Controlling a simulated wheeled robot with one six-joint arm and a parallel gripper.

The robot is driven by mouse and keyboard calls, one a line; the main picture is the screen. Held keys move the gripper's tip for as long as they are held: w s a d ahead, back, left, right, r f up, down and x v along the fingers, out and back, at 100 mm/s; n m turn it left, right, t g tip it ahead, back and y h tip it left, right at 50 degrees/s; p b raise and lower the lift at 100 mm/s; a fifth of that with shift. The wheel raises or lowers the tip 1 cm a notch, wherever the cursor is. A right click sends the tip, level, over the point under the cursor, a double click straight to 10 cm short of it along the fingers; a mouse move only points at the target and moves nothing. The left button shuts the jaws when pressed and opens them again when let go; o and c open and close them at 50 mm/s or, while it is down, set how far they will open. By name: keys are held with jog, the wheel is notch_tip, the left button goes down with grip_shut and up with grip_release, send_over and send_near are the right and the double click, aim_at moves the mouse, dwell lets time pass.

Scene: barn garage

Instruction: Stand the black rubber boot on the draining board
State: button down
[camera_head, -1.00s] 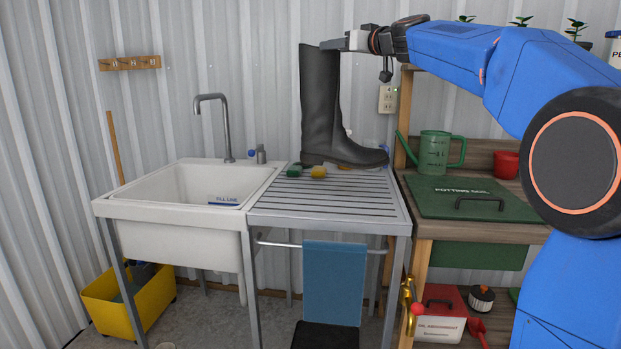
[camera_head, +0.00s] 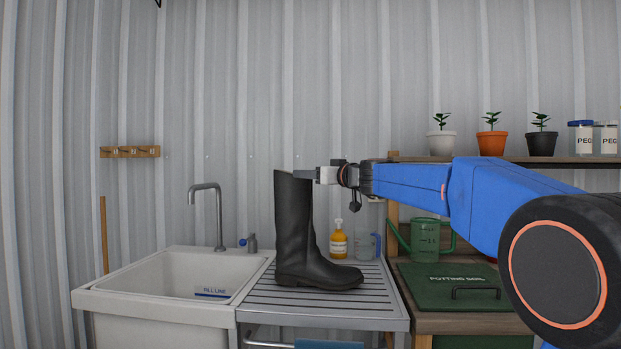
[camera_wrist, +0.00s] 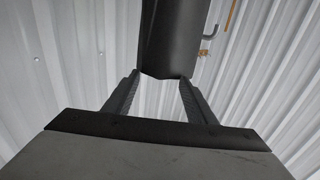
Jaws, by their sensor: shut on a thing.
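The black rubber boot (camera_head: 297,240) is upright over the middle of the draining board (camera_head: 372,310), toe pointing right. Its sole appears at the slatted surface, but I cannot tell for sure whether it bears on it. My gripper (camera_head: 306,174) is shut on the top rim of the boot's shaft, reaching in from the right. In the wrist view, the boot's dark shaft (camera_wrist: 172,40) shows beyond and between the two fingers (camera_wrist: 160,82).
An orange pump bottle (camera_head: 338,243) and a clear jug (camera_head: 366,246) stand behind the boot. The white sink (camera_head: 110,302) with a tap (camera_head: 219,215) is left. A potting bench with a green watering can (camera_head: 427,238) is right. Potted plants (camera_head: 491,143) sit on a shelf.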

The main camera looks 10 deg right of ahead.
jog(key=shift+f, duration=0.2)
jog(key=c, duration=0.7)
grip_release()
jog(key=shift+f, duration=0.2)
jog(key=shift+c, duration=0.2)
jog(key=shift+r, duration=0.15)
jog(key=v, duration=1.2)
